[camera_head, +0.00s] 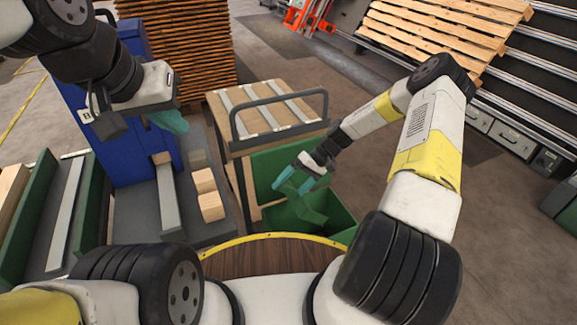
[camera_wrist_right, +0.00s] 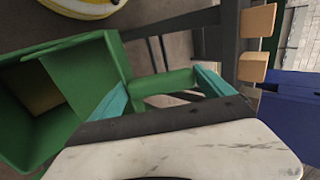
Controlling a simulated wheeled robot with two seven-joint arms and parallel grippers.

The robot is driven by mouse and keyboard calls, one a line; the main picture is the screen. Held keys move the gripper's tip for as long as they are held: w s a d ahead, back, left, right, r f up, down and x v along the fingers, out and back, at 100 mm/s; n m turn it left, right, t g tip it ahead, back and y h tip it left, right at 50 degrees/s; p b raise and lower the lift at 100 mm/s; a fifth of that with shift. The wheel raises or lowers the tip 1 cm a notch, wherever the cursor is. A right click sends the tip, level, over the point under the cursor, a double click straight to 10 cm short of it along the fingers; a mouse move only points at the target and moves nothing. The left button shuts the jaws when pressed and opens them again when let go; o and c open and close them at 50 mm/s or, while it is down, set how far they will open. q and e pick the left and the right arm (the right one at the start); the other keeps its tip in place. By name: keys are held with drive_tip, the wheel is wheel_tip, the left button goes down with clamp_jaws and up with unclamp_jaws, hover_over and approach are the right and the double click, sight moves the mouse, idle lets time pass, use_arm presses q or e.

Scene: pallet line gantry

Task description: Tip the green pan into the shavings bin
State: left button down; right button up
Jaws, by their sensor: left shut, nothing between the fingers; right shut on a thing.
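My right gripper (camera_head: 302,176) is shut on the handle of the green pan (camera_head: 302,206), which hangs tilted over the green shavings bin (camera_head: 338,216) beside the gantry cart. In the right wrist view the pan (camera_wrist_right: 95,65) is at the left and its handle (camera_wrist_right: 165,82) runs between the two teal fingers (camera_wrist_right: 160,95). A brownish patch shows inside the green shape there; I cannot tell whether it is shavings. Pan and bin are alike in green, so whether they touch is unclear. My left gripper (camera_head: 172,121) is shut and empty in front of the blue cabinet.
A cart with a wooden top (camera_head: 262,110) and grey hoop rail stands behind the bin. Wooden blocks (camera_head: 208,207) lie on a grey surface at the left. A blue cabinet (camera_head: 135,165) stands behind them. Floor (camera_head: 385,175) right of the bin is clear.

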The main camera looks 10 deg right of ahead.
drive_tip(key=shift+s+a+f+t+h, duration=0.15)
drive_tip(key=shift+a+h, duration=0.2)
drive_tip(key=shift+a, duration=0.15)
drive_tip(key=shift+s+a+f+t+h, duration=0.15)
drive_tip(key=shift+a+h, duration=0.2)
drive_tip(key=shift+a, duration=0.15)
drive_tip(key=shift+s+a+f+t+h, duration=1.25)
drive_tip(key=shift+a+f+h, duration=2.6)
drive_tip(key=shift+f, duration=0.45)
drive_tip(key=shift+d+r, duration=0.1)
drive_tip(key=shift+r, duration=2.9)
